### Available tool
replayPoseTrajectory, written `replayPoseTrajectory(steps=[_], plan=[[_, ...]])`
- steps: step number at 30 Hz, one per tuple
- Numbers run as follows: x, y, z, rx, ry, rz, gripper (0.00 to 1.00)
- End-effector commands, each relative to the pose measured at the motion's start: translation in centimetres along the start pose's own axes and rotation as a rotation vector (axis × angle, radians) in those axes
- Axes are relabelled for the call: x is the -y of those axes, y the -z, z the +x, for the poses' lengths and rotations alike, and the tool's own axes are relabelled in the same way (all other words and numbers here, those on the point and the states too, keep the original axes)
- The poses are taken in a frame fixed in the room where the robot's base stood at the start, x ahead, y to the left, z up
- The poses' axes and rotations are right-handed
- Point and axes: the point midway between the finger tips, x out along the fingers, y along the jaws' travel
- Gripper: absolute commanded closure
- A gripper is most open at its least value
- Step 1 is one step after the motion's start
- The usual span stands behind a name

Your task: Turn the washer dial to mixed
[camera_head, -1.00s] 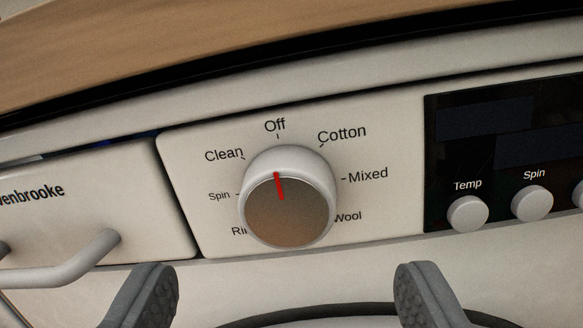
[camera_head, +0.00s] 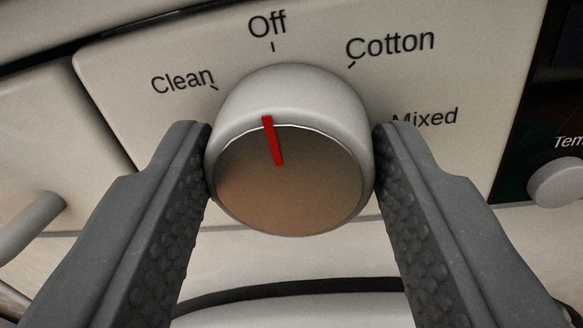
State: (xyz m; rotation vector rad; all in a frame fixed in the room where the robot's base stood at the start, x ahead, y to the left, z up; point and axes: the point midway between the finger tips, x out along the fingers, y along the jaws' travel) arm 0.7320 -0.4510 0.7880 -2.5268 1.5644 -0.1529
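The washer dial (camera_head: 290,190) is a round white knob with a brownish metallic face, in the middle of the view. Its red mark (camera_head: 271,140) points up toward the Off label (camera_head: 268,25). The Mixed label (camera_head: 425,117) is right of the dial, its left end partly covered by the right finger. My gripper (camera_head: 291,140) has one dark grey finger on each side of the dial. Both fingertips appear to press against its sides. The labels lower on the dial's sides are hidden behind the fingers.
The Clean label (camera_head: 183,82) is at upper left and the Cotton label (camera_head: 390,43) at upper right. A round button (camera_head: 556,182) is on the dark panel at the right. A grey drawer handle (camera_head: 35,222) is at the left.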

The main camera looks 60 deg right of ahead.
Motion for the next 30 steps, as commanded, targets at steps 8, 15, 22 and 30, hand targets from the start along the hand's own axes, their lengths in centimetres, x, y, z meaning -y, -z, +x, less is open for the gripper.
replayPoseTrajectory(steps=[8,15,22,30], plan=[[-0.03,0.05,0.10,-0.002,0.001,0.010,0.79],[0.03,-0.07,0.00,-0.007,0.003,0.094,0.79],[0.08,-0.33,-0.11,-0.017,0.007,0.270,0.79],[0.02,-0.66,-0.17,-0.033,0.011,0.526,0.79]])
